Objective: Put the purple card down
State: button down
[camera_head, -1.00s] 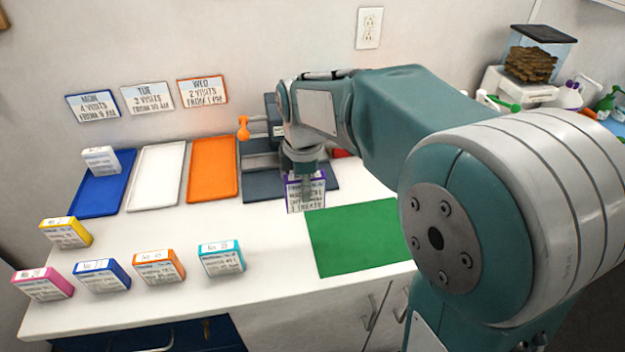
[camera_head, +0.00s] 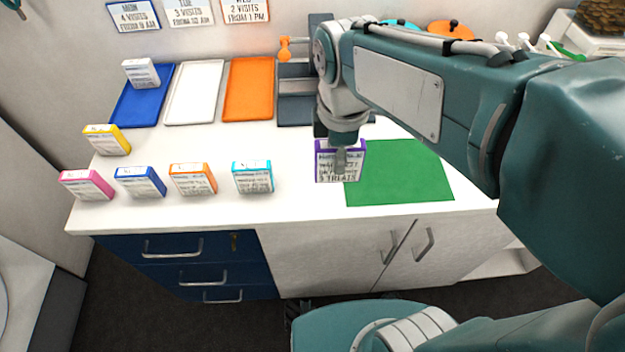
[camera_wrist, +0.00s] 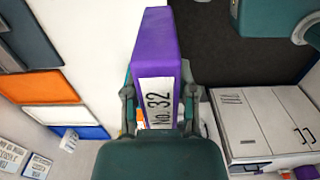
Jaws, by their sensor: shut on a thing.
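The purple card (camera_head: 325,168) is a small upright block with a purple top edge and a printed white face. My gripper (camera_head: 340,158) is shut on it, pointing down. In the head view the card shows against the left edge of the green mat (camera_head: 405,180); I cannot tell whether it touches the counter. In the wrist view the purple card (camera_wrist: 157,60) stands between the two fingers of my gripper (camera_wrist: 160,100), and its label reads "No. 32".
Blue (camera_head: 125,110), white (camera_head: 195,95) and orange (camera_head: 250,92) trays lie at the back left. A white card (camera_head: 141,73) stands on the blue tray. Yellow (camera_head: 106,140), pink (camera_head: 86,185), blue (camera_head: 140,182), orange (camera_head: 193,179) and teal (camera_head: 253,177) cards stand along the counter's left and front.

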jog(key=s, duration=0.6)
jog(key=w+a+f, duration=0.1)
jog(key=w+f, duration=0.2)
jog(key=w, duration=0.1)
jog(key=w+a+f, duration=0.1)
jog(key=w+f, duration=0.3)
jog(key=w+a+f, duration=0.2)
jog(key=w+f, duration=0.1)
jog(key=w, duration=0.2)
jog(key=shift+w+f, duration=0.1)
jog(key=shift+f, duration=1.75)
jog(key=shift+f, duration=0.15)
jog(key=shift+c, duration=2.1)
grip_release()
notch_tip(320, 180, up, 12)
